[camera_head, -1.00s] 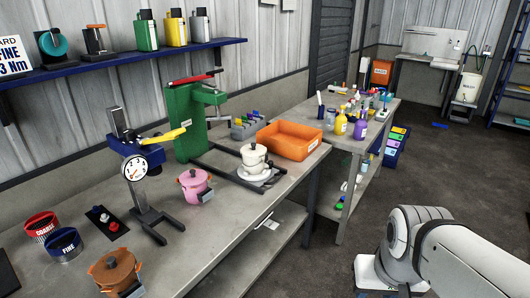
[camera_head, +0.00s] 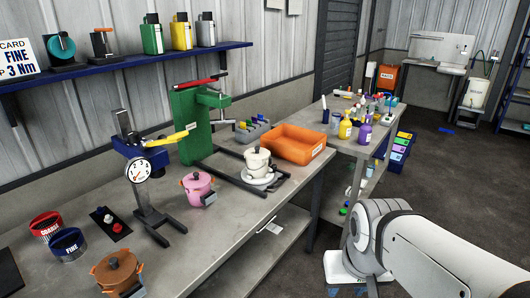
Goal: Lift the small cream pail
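The small cream pail (camera_head: 257,163) has a dark knob on its lid and stands upright on a white round dish (camera_head: 260,179). The dish rests on the dark base frame of the green disperser column (camera_head: 190,125), on the grey bench. My arm shows at the lower right, well apart from the pail, with the bench edge and floor between them. My gripper cannot be made out in this view.
A pink pot (camera_head: 198,188) stands left of the pail, and an orange tray (camera_head: 293,144) stands close behind it to the right. A dial gauge stand (camera_head: 140,172) and a brown pot (camera_head: 117,271) are nearer. A second table (camera_head: 355,140) holds several bottles.

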